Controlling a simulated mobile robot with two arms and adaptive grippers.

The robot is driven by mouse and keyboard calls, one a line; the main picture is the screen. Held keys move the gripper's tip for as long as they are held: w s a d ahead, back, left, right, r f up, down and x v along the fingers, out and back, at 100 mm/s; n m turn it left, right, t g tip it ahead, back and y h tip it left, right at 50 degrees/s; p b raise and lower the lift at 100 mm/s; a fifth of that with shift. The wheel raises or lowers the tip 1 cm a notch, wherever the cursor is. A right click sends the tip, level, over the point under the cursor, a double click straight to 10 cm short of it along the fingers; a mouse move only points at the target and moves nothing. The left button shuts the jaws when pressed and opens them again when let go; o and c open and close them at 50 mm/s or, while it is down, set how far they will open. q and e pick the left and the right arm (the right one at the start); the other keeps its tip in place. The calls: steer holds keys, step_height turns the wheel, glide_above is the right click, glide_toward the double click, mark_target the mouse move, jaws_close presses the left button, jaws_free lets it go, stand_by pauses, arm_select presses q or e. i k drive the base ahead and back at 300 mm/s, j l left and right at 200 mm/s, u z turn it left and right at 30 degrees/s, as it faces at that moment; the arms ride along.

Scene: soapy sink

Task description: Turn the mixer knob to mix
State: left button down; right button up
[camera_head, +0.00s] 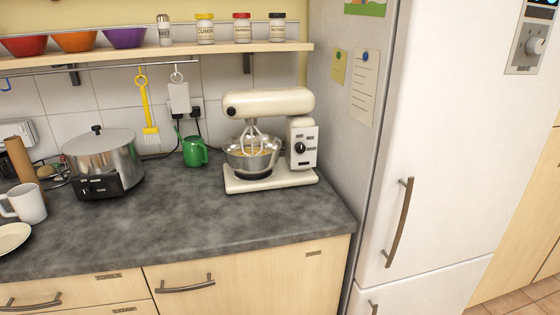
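A cream stand mixer (268,103) stands on the dark counter, near the counter's right end. Its whisk (252,143) is lowered into a metal bowl (240,162) with something pale yellow inside. The mixer's control panel is on the right side of its column and faces the front right. A round black knob (300,148) sits on this panel, with small dark markings around it that are too small to read. Neither of my grippers is in view.
The dark counter (200,225) is clear in front of the mixer. A green mug (195,151) and a steel pot cooker (104,160) stand to the left. A tall white fridge (455,100) rises close on the right. A shelf (130,54) with bowls and jars runs above.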

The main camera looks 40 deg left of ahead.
mark_target(300, 148)
steer(key=i+l+u, duration=0.1)
steer(key=u, duration=0.7)
